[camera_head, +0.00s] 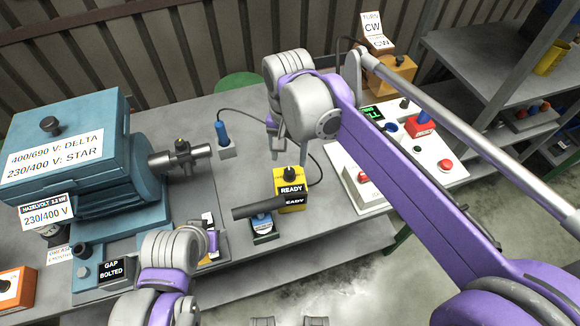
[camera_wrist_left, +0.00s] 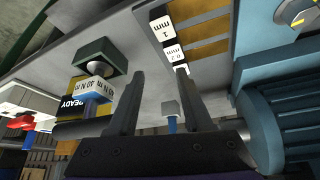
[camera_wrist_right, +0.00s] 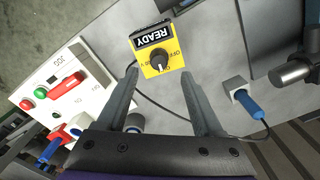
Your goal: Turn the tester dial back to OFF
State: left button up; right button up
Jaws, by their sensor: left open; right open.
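The tester (camera_head: 291,188) is a yellow box with a black dial on top and READY labels, standing on the grey bench. In the right wrist view the black dial (camera_wrist_right: 159,64) shows on the yellow face with small print around it. I cannot tell which mark it points at. My right gripper (camera_head: 284,143) is open and empty above and behind the tester. In its wrist view the fingertips (camera_wrist_right: 159,75) lie on either side of the dial in the picture, apparently apart from it. My left gripper (camera_head: 212,240) is open and empty by the bench's front left; its fingers (camera_wrist_left: 160,72) show apart.
A blue motor (camera_head: 95,165) fills the left. A white panel (camera_head: 375,198) with buttons lies right. A blue-handled probe (camera_head: 222,133) and cables lie behind.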

aim_at(289, 171)
jog(key=shift+f, duration=2.8)
grip_shut()
